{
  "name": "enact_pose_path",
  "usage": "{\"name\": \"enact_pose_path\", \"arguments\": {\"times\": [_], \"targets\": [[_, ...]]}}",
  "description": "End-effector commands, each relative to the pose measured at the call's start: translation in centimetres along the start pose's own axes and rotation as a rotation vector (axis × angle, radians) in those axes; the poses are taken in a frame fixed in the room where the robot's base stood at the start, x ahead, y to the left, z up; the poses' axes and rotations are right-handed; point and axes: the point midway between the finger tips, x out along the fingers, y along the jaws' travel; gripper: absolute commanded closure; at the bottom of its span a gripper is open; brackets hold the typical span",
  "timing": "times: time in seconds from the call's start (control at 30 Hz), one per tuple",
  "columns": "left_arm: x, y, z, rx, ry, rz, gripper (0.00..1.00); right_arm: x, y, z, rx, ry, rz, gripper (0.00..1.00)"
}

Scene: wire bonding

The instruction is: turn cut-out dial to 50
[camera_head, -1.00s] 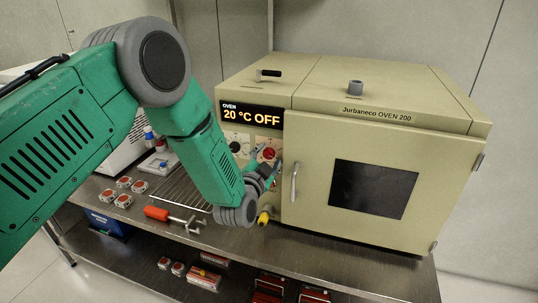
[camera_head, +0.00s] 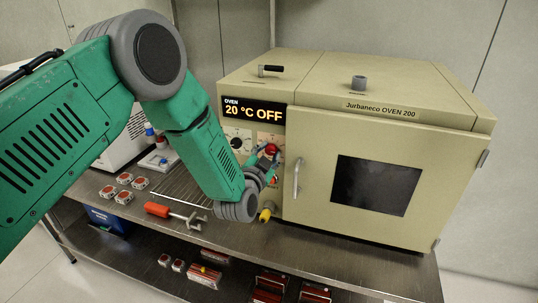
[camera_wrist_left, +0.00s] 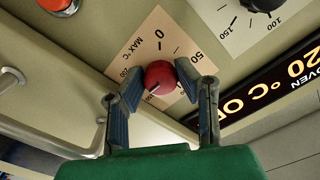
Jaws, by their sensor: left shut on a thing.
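The red cut-out dial (camera_wrist_left: 160,77) sits on a beige scale plate (camera_wrist_left: 160,35) marked 0, 50 and MAX °C, upside down or tilted in the left wrist view. In the head view the dial (camera_head: 271,149) is partly hidden by my gripper. My left gripper (camera_wrist_left: 162,82) has its two fingers on either side of the dial and is shut on it. In the head view the left gripper (camera_head: 267,161) is at the oven's control panel, below the display. A small light mark shows on the dial; its exact reading is unclear. My right gripper is not in view.
The oven (camera_head: 400,125) display (camera_head: 253,112) reads 20 °C OFF. A black dial (camera_head: 240,140) is left of the red one. The door handle (camera_head: 296,178) is close on the right. A red-handled tool (camera_head: 158,210) and several small red-and-white parts (camera_head: 124,178) lie on the bench.

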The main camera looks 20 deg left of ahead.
Motion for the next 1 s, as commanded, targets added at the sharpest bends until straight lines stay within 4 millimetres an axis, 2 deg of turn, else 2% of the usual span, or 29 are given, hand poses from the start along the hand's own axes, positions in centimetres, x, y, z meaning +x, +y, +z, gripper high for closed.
{"name": "enact_pose_path", "arguments": {"times": [1.0], "targets": [[0.1, -0.1, 0.0, -0.939, 0.008, -0.003, 1.00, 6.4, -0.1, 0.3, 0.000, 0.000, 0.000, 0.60]]}}
